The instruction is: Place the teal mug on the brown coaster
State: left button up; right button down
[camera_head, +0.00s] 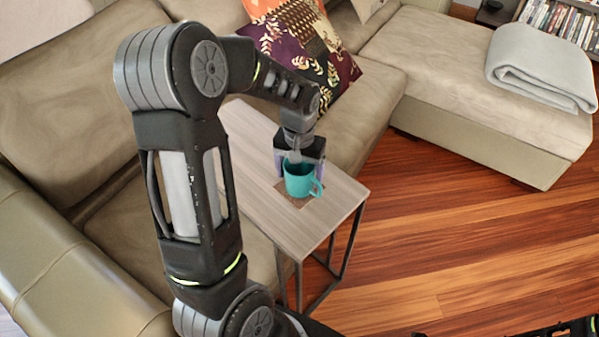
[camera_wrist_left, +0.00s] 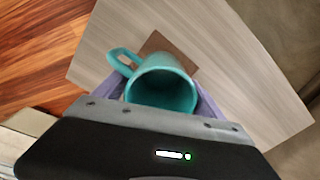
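The teal mug (camera_head: 301,181) is upright over the brown coaster (camera_head: 288,191) on the small side table; I cannot tell whether it touches it. In the left wrist view the mug (camera_wrist_left: 161,88) shows its open rim, with its handle to the upper left. The coaster (camera_wrist_left: 156,43) shows as a brown corner behind the mug, which hides the rest. My left gripper (camera_head: 299,170) has a lilac finger on each side of the mug, close against its wall, and looks shut on it. My right gripper is not in view.
The wood-topped side table (camera_head: 255,150) has bare top around the coaster and a dark metal frame. A beige sofa (camera_head: 375,112) runs behind and beside it. Patterned cushions (camera_head: 300,50) and a folded grey blanket (camera_head: 540,65) lie on the sofa. Open wooden floor (camera_head: 440,235) is at right.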

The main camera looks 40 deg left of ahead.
pick_arm(q)
jog(key=shift+o, duration=1)
jog(key=shift+r, duration=0.1)
jog(key=shift+r, duration=0.2)
notch_tip(320, 180, up, 12)
jog(key=p, duration=0.1)
jog(key=shift+f, duration=0.15)
